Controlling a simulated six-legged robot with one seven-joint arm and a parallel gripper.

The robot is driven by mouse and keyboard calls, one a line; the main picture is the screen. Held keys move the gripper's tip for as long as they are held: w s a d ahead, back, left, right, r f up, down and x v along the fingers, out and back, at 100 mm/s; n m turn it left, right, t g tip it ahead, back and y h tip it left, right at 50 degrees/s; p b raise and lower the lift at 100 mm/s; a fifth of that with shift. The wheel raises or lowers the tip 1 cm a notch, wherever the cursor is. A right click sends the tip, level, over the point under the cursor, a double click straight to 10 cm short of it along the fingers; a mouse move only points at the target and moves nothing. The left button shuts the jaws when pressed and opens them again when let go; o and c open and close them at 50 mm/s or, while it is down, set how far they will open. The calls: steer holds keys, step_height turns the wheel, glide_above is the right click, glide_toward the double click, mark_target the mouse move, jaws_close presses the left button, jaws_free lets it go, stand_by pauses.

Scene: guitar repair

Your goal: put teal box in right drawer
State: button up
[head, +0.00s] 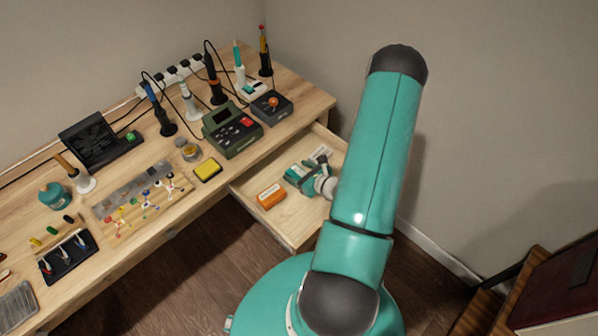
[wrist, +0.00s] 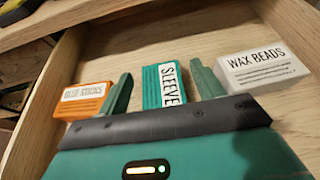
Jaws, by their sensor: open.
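The teal box (wrist: 166,86), with a white label reading "SLEEVE", lies on the floor of the open right drawer (head: 285,216). My gripper (wrist: 160,84) is low inside the drawer, its two green fingers open on either side of the teal box, with a gap visible on each side. In the head view my gripper (head: 298,174) and arm cover much of the drawer's right part, and I cannot make out the box clearly there.
An orange box labelled "GLUE STICKS" (wrist: 84,101) lies left of my gripper and a white "WAX BEADS" box (wrist: 262,67) right of it, both in the drawer. The workbench (head: 140,232) above holds soldering tools, a green station (head: 232,128) and a yellow sponge (head: 208,170).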

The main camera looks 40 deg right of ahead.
steer(key=shift+r, duration=0.3)
steer(key=r+v, duration=0.1)
steer(key=v, duration=1.1)
steer(key=w+a+r+n+g+y, duration=0.4)
steer(key=a+r+n, duration=0.4)
steer(key=a+n, duration=0.1)
steer(key=w+a+r+n+g+y, duration=0.3)
steer(key=a+r+n+y, duration=0.2)
steer(key=a+r+n, duration=0.4)
steer(key=s+a+r+n+h, duration=0.3)
steer(key=a+r+n+h, duration=0.1)
steer(key=r+n, duration=0.4)
steer(key=s+a+r+n+g+h, duration=0.1)
steer(key=s+a+r+n+h, duration=0.2)
steer(key=r+n, duration=0.6)
steer(key=shift+s+a+r+n+h, duration=0.2)
steer(key=shift+a+r+n+h, duration=0.15)
steer(key=shift+a+h, duration=0.85)
steer(key=shift+d, duration=0.15)
